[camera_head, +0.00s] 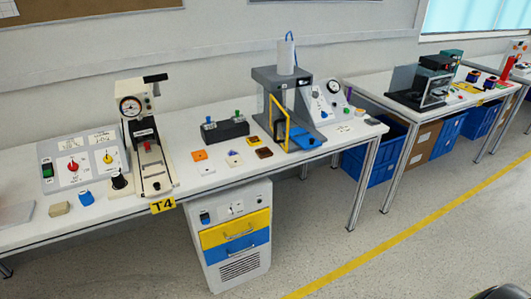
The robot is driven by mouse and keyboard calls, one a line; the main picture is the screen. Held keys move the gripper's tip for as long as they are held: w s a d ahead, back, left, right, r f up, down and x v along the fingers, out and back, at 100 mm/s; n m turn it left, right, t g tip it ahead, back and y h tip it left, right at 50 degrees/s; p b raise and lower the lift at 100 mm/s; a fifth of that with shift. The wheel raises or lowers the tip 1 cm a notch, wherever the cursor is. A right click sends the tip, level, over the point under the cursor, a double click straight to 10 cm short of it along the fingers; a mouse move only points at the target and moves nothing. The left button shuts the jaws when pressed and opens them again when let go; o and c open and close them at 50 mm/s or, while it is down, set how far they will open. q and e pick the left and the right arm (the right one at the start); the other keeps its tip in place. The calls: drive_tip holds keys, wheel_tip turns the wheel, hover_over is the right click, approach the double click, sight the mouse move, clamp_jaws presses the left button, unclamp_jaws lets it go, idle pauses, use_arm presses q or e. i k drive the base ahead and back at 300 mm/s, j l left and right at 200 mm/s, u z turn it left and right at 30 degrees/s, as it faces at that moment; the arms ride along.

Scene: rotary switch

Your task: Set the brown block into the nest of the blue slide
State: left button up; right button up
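The brown block (264,153) is a small dark square piece lying flat on the white table (345,142), left of the grey press (268,76). The blue slide (309,139) sticks out at the front foot of this press, beside a tilted yellow frame (278,124). The slide's nest is too small to make out clearly, and the frame and press hide part of the slide. The block lies apart from the slide, a short way to its left.
An amber piece (253,141), an orange piece (199,155) and several pale pieces lie near the block. A black box with buttons (225,130) stands behind them. A gauge press (142,140) stands left, a sloped dial panel (327,101) right. Floor in front is open.

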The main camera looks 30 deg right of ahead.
sight(303, 138)
drive_tip(key=i+l+z, duration=0.35)
drive_tip(key=i+l, duration=0.75)
drive_tip(key=l, duration=0.1)
